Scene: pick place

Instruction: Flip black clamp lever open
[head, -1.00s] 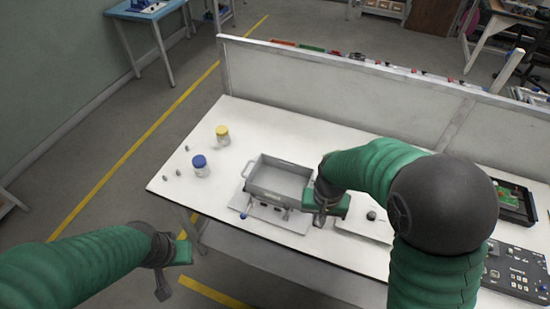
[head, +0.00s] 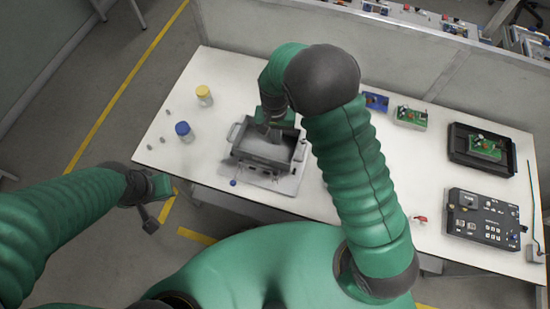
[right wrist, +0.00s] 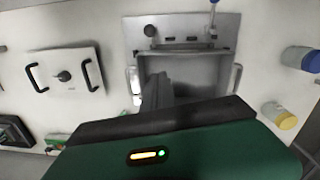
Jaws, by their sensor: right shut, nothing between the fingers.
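A grey metal box (head: 268,151) with side handles stands on a flat metal plate (head: 272,184) on the table. In the right wrist view the plate (right wrist: 179,22) carries a small black knob (right wrist: 149,30), perhaps the end of the black clamp lever, and a blue-tipped lever (right wrist: 213,14). The blue tip (head: 233,183) shows at the plate's front left in the head view. My right gripper (head: 268,128) is shut and empty, pointing down over the box (right wrist: 200,72). My left gripper (head: 151,222) hangs off the table's front left; its opening is unclear.
A yellow-lidded jar (head: 204,95) and a blue-lidded jar (head: 184,132) stand left of the box. A white panel with two black handles (right wrist: 64,77) lies on its other side. A black tray (head: 482,148) and a dark control board (head: 484,219) lie at the right.

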